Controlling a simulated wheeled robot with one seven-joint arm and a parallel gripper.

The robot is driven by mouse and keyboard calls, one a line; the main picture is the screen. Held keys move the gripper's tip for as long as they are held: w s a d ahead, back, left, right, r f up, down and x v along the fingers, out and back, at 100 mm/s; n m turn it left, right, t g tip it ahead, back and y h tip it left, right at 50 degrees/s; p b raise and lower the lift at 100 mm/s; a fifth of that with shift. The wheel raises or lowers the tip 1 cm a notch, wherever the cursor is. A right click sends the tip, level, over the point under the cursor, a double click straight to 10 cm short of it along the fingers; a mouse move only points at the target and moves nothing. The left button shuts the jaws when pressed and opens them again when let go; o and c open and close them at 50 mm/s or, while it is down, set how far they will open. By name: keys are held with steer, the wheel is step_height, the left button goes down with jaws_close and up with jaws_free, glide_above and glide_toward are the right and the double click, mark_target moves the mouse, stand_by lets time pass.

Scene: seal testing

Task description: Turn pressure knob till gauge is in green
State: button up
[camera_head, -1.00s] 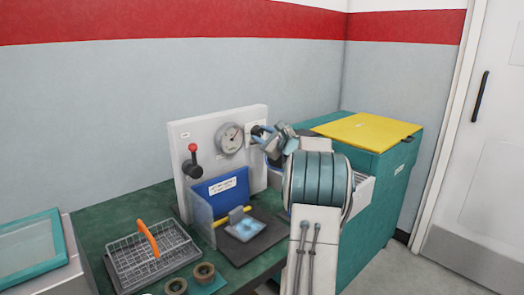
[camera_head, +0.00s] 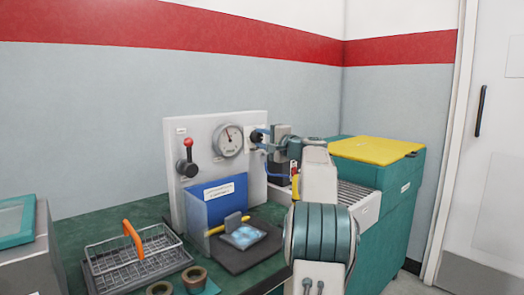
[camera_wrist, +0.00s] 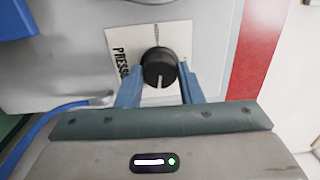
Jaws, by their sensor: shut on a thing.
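The black pressure knob (camera_wrist: 158,66) sits on a white label plate (camera_wrist: 122,44) with partly hidden lettering. Its light mark points down in the wrist view. My gripper (camera_wrist: 160,80) is shut on the knob, a blue finger on each side. In the head view my gripper (camera_head: 268,140) reaches the knob (camera_head: 257,135) from the right. The round gauge (camera_head: 229,140) is on the white panel (camera_head: 176,150), left of the knob. Its needle seems to point up and a little left. I cannot make out a green zone on its face.
A red-knobbed lever (camera_head: 188,155) stands left of the gauge. Below are a blue box (camera_head: 217,200), a wire basket (camera_head: 130,258) with an orange handle and two brown rings. A teal cabinet with a yellow lid (camera_head: 375,151) stands right. A blue cable (camera_wrist: 50,122) runs near my gripper.

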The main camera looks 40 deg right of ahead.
steer(key=n+b, duration=0.2)
steer(key=n, duration=0.1)
steer(key=shift+f, duration=0.2)
steer(key=shift+r+n+b, duration=0.2)
steer(key=shift+n+b, duration=0.8)
steer(key=shift+n, duration=0.9)
steer(key=o, duration=1)
steer(key=shift+c, duration=0.2)
steer(key=s, duration=0.4)
steer(key=s+d+b, duration=0.1)
steer(key=s, duration=0.8)
steer(key=shift+s+d+f, duration=0.2)
steer(key=shift+s+d, duration=0.05)
steer(key=shift+s, duration=0.1)
